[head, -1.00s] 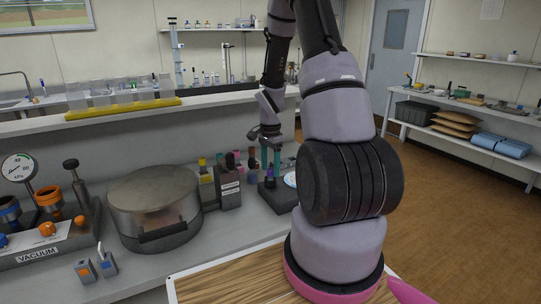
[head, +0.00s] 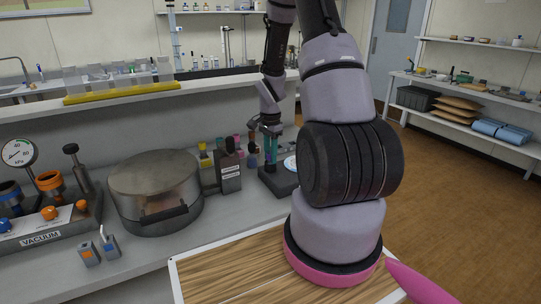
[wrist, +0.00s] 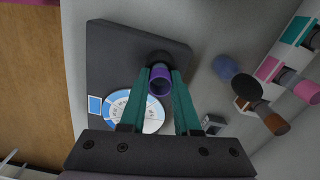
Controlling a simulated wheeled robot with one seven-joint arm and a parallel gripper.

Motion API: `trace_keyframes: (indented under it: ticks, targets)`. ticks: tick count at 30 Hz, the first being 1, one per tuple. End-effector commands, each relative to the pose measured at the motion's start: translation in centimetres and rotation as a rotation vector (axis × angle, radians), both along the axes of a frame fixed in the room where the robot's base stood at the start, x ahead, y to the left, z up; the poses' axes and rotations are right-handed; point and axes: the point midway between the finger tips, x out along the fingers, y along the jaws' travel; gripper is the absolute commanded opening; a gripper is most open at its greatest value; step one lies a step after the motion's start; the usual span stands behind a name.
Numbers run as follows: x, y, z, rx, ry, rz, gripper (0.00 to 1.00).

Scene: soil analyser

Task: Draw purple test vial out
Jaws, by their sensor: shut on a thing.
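The purple test vial (wrist: 159,82) is between the two teal fingers of my gripper (wrist: 165,76) in the wrist view. The gripper is shut on it, with a fingertip on each side. The vial stands at the dark analyser block (wrist: 108,60), by a round dark fitting near its edge. I cannot tell whether its lower end is still inside that fitting. In the head view my gripper (head: 270,150) points down over the dark block (head: 276,183), and the vial is mostly hidden by the fingers.
A white and blue dial disc (wrist: 138,110) lies on the block beside the vial. Several capped vials (wrist: 268,117) are to the right in the wrist view. A round metal vessel (head: 155,185) stands on the bench at left. A raised shelf (head: 120,115) runs behind.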

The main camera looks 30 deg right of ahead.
Motion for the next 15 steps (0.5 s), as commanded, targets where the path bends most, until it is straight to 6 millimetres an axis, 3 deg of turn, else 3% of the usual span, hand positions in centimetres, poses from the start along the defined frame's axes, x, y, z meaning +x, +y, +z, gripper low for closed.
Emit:
trace_keyframes:
  ticks: [15]
  targets:
    - [0.01,-0.01,0.8,0.0,0.0,0.001,0.0]
